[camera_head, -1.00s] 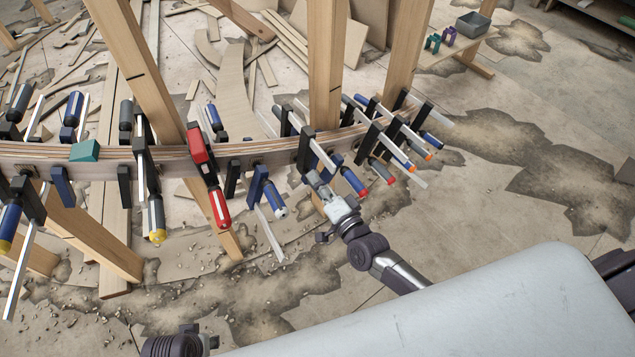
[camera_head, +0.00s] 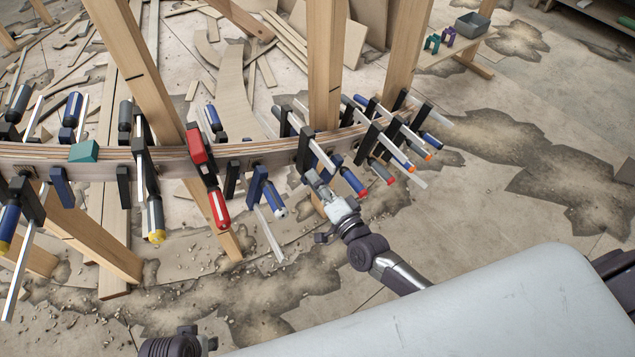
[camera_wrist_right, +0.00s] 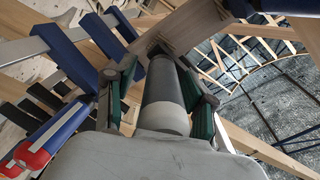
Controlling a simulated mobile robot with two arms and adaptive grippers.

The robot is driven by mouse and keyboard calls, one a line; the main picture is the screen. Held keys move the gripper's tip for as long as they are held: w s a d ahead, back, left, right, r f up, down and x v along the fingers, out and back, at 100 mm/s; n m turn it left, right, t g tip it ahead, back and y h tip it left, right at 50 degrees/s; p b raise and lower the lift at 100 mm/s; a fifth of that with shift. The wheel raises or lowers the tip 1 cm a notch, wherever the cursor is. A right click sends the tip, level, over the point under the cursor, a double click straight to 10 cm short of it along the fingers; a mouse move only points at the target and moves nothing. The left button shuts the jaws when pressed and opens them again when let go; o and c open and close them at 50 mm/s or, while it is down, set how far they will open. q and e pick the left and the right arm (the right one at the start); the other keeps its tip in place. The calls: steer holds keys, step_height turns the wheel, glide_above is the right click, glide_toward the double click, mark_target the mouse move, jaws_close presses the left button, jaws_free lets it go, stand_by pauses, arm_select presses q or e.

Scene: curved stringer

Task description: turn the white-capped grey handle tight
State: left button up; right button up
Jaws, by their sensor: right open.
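The grey handle with its pale, whitish cap (camera_wrist_right: 164,98) shows in the right wrist view, pointing back toward my palm. My right gripper (camera_wrist_right: 163,80) is open, with one dark green-padded finger on each side of the handle. Whether either pad touches the handle I cannot tell. My left gripper is not visible; only a dark joint of my left arm shows at the bottom edge.
Several clamps line the stringer, including a blue one (camera_head: 262,190) just left of my right gripper and a red one (camera_head: 203,160) farther left. Clamp bars and handles crowd the right side. Wooden posts (camera_head: 325,65) rise behind. The near floor is open, with scattered chips.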

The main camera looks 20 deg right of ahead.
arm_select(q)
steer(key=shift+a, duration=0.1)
arm_select(e)
steer(key=v, duration=1.2)
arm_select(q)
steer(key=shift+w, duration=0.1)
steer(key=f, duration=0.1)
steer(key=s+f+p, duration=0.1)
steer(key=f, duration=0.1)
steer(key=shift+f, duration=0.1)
arm_select(e)
steer(key=v, duration=0.5)
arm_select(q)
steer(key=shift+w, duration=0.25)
arm_select(e)
steer(key=shift+f, duration=0.1)
